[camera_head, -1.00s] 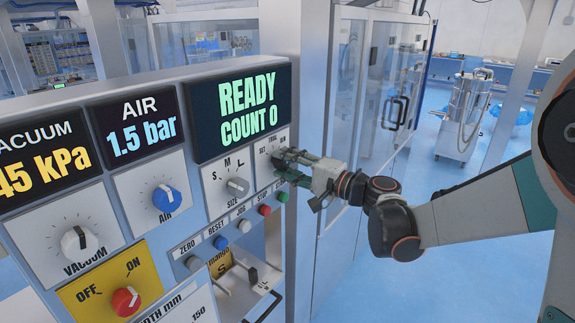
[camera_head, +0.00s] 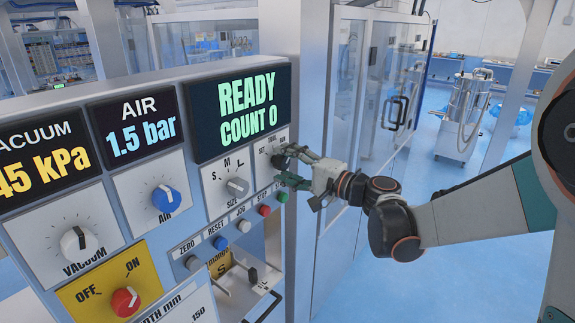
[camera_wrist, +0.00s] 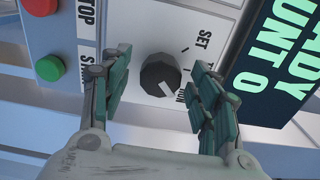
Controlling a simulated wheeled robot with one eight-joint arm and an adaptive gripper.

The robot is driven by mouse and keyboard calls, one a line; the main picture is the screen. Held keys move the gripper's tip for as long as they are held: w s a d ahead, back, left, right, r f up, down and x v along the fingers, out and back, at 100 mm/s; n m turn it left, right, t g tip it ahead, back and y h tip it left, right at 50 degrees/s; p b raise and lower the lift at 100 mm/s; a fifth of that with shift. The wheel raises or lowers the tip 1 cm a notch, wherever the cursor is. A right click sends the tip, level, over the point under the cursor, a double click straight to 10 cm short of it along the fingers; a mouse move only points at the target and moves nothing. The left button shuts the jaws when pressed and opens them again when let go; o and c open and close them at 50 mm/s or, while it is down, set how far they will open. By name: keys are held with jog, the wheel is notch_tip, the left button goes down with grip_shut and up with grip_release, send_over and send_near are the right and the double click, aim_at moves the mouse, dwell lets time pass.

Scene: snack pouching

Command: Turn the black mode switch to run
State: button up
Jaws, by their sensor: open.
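The black mode switch (camera_wrist: 160,75) is a faceted round knob on a white plate with SET, a partly hidden middle label and RUN around it. Its white pointer line is angled down and right in the wrist view, toward the RUN lettering (camera_wrist: 189,96). My gripper (camera_wrist: 161,61) is open, one green finger on each side of the knob, with a visible gap on both sides. In the head view my gripper (camera_head: 286,166) is at the plate's right edge, its fingers spread and largely hiding the knob.
Below the plate are the green button (camera_head: 282,196), red button (camera_head: 264,210) and white button (camera_head: 244,226), close to the lower finger. The grey size knob (camera_head: 237,187) is left of the gripper. The screen (camera_head: 240,108) above reads READY, COUNT 0.

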jog(key=v, duration=1.2)
jog(key=shift+s, duration=0.1)
